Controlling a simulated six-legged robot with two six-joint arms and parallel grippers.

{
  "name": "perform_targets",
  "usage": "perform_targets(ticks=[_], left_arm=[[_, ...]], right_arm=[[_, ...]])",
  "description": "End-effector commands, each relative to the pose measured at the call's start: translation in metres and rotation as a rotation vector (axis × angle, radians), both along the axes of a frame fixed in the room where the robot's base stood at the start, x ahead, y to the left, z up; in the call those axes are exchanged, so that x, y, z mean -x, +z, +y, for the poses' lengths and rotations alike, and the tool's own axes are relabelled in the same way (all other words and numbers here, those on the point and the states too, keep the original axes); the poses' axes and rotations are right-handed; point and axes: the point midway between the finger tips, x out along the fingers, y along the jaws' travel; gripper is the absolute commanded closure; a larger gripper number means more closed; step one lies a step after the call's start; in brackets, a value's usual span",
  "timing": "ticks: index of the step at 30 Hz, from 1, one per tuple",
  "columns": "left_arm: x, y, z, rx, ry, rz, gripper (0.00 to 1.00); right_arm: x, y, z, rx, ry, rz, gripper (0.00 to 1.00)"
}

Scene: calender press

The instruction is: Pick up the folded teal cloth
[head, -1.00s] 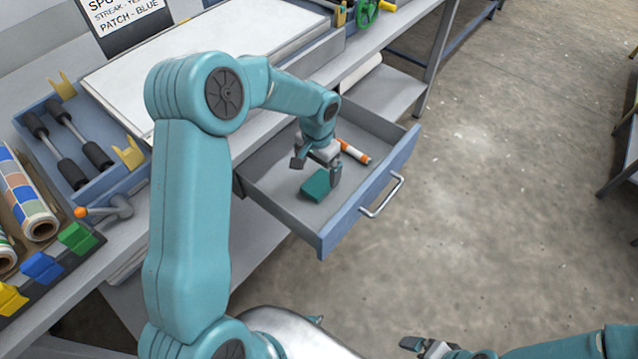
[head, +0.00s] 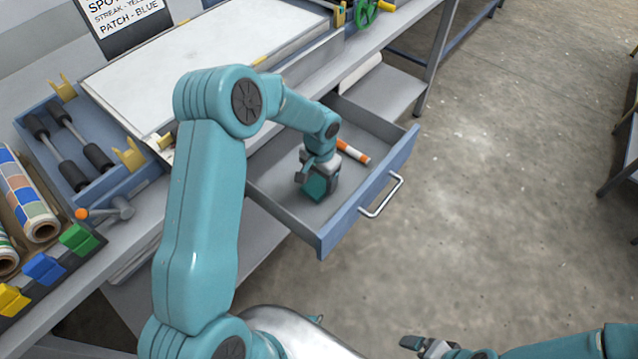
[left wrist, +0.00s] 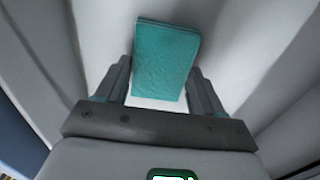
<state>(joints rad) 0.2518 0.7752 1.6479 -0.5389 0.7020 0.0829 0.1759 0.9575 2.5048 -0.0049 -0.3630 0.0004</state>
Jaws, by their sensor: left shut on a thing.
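The folded teal cloth (head: 317,188) is in the open drawer (head: 372,192). My left gripper (head: 316,178) reaches down into the drawer and is shut on the cloth, hiding part of it in the head view. In the left wrist view the cloth (left wrist: 166,58) is a flat teal rectangle between the two dark fingers (left wrist: 160,85), slightly tilted, with the pale drawer floor behind it. I cannot tell if the cloth is clear of the drawer floor. My right gripper (head: 424,345) is low in the head view, away from the drawer; its jaws are not clear.
An orange and white tube (head: 353,151) lies in the drawer just behind the gripper. The drawer's handle (head: 382,196) sticks out in front. The bench holds a white plate (head: 215,60) and a blue tray with rollers (head: 75,150). The floor to the right is open.

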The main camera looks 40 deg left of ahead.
Motion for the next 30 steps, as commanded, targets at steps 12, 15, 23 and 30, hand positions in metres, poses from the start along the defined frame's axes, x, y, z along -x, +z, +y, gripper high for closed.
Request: perform_targets(ticks=[12, 15, 23, 30], left_arm=[[-0.001, 0.032, 0.000, -0.001, 0.000, -0.005, 0.66], [-0.002, 0.058, 0.000, -0.001, 0.001, -0.007, 0.66], [-0.002, 0.140, 0.000, -0.001, 0.000, -0.007, 0.66], [-0.001, 0.187, 0.000, -0.001, -0.001, -0.002, 0.66]], right_arm=[[0.000, -0.001, 0.000, 0.000, 0.000, 0.000, 0.06], [0.000, -0.002, 0.000, 0.000, 0.000, 0.000, 0.06], [0.000, -0.002, 0.000, 0.000, 0.000, 0.000, 0.06], [0.000, 0.000, 0.000, 0.000, 0.000, 0.000, 0.06]])
